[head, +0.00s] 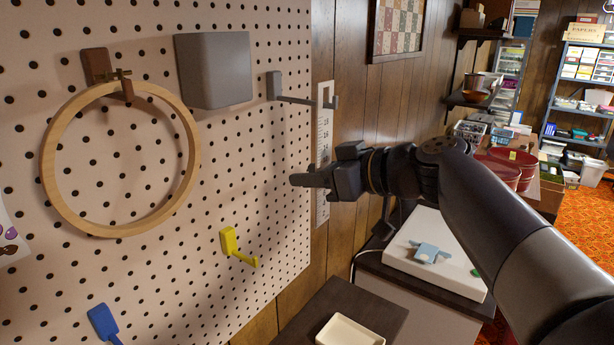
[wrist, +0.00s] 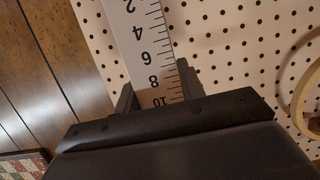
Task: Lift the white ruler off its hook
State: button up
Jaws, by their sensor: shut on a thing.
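The white ruler (head: 323,140) hangs upright in the head view, with black numbers along it. The opening near its top is around the end of a grey hook (head: 295,99) that sticks out from the pegboard. My gripper (head: 312,180) is shut on the ruler below the hook, in its middle to lower part, and hides a piece of it. In the wrist view the ruler (wrist: 145,45) runs between the two fingers of my gripper (wrist: 157,90), with marks from 2 to 10 showing. The hook is not seen in the wrist view.
A wooden hoop (head: 50,165) hangs on a brown hook to the left. A grey box (head: 213,70), a yellow hook (head: 232,244) and a blue hook (head: 103,323) are on the pegboard (head: 260,180). A cream tray (head: 348,331) and a white board (head: 440,262) lie below.

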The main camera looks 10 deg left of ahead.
jog(key=s+d+b, duration=0.4)
jog(key=d+b, duration=0.1)
jog(key=d, duration=0.5)
jog(key=shift+s, duration=0.15)
dwell(1.2)
